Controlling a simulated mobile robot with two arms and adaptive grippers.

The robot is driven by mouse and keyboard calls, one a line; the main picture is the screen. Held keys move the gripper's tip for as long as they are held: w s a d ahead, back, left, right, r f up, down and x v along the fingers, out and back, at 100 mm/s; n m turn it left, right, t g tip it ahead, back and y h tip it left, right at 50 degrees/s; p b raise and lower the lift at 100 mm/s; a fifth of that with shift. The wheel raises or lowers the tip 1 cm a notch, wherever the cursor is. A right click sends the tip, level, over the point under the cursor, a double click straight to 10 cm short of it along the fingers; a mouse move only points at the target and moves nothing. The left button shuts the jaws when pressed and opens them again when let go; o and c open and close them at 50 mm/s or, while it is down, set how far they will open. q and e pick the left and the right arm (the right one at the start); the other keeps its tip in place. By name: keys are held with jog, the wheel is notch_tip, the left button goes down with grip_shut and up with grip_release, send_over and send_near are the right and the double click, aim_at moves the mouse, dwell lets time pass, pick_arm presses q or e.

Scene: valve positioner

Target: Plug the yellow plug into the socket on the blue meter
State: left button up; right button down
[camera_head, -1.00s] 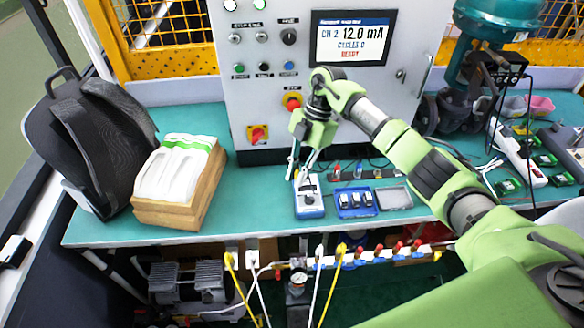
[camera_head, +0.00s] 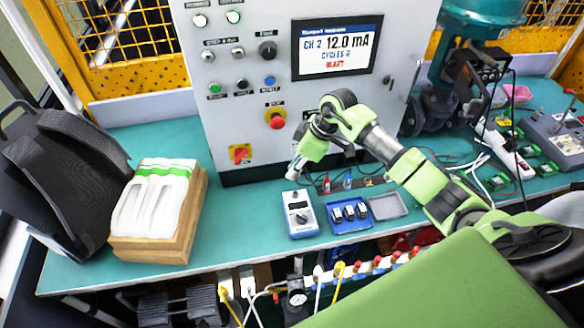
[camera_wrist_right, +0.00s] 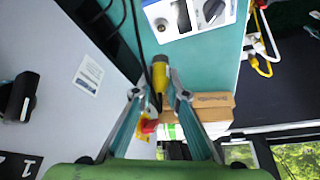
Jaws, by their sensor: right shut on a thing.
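The blue meter (camera_head: 299,213) is a small white-faced box with a blue edge and a dark dial, lying on the teal bench. It also shows at the top of the right wrist view (camera_wrist_right: 190,31), with a round socket (camera_wrist_right: 160,24) on its face. My right gripper (camera_head: 292,174) is beside the meter's far edge in the head view. In the right wrist view its fingertips (camera_wrist_right: 161,92) are shut on the yellow plug (camera_wrist_right: 160,72), apart from the socket. A black cable runs from the plug. The plug is hard to make out in the head view. My left gripper is not in view.
A blue tray (camera_head: 346,228) with small dark parts and a grey tray (camera_head: 387,207) lie right of the meter. The control cabinet (camera_head: 228,130) stands behind. A wooden block with white inserts (camera_head: 158,248) is at left. The bench between block and meter is clear.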

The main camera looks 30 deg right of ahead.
jog(key=shift+f+b, duration=0.3)
jog(key=shift+f, duration=0.3)
notch_tip(320, 180, down, 3)
jog(key=b, duration=0.3)
jog(key=shift+f, duration=0.2)
jog(key=shift+f+b, duration=0.8)
jog(key=shift+f, duration=0.5)
jog(key=shift+f, duration=0.2)
jog(key=shift+p, duration=0.85)
jog(key=shift+f, duration=0.35)
jog(key=shift+f, duration=0.1)
dwell(1.2)
jog(key=c, duration=1.9)
grip_release()
